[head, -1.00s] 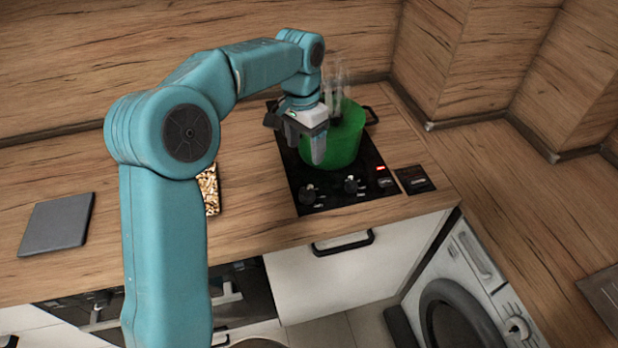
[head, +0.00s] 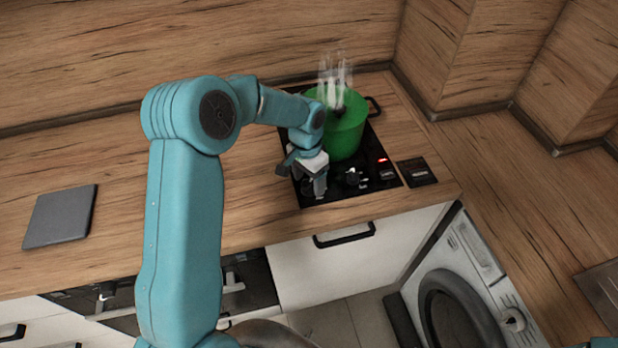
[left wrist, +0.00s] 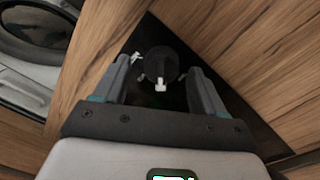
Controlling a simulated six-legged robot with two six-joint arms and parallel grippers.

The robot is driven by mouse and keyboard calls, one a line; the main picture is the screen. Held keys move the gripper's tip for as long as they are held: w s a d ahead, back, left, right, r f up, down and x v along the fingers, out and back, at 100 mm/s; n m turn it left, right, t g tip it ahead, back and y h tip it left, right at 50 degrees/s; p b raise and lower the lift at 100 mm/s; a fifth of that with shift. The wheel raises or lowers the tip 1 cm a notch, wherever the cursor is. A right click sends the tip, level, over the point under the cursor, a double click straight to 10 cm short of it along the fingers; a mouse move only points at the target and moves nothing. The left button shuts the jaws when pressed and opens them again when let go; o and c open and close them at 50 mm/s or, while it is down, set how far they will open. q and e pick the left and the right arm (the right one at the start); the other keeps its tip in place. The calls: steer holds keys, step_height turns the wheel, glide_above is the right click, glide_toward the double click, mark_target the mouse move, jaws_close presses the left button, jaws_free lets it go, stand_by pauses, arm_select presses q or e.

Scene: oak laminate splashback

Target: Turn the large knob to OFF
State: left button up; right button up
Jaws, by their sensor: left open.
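A dark round knob (left wrist: 160,64) with a white mark on its near side shows in the left wrist view, between the two fingers. My left gripper (head: 318,188) is open, pointing down over the front left of the black hob (head: 310,202). In the left wrist view the fingers (left wrist: 159,72) stand on either side of the knob, with a visible gap on each side. In the head view my gripper hides this knob. Another dark knob (head: 352,178) sits just to the right. Knob labels are not readable. My right gripper is not in view.
A green pot (head: 346,138) steams on the hob behind my gripper, close to my forearm. A red light (head: 382,160) glows at the hob's right. A small dark panel (head: 416,173) lies beside it. A grey slab (head: 60,216) lies on the left counter.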

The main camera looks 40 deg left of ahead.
arm_select(q)
steer(key=shift+w+a+f, duration=0.15)
steer(key=shift+w+f, duration=0.15)
steer(key=shift+f, duration=0.5)
steer(key=shift+s+d+r, duration=0.2)
steer(key=shift+s, duration=0.05)
steer(key=shift+w+a+f, duration=0.1)
steer(key=shift+w, duration=0.05)
steer(key=c, duration=1.1)
steer(key=shift+o, duration=0.2)
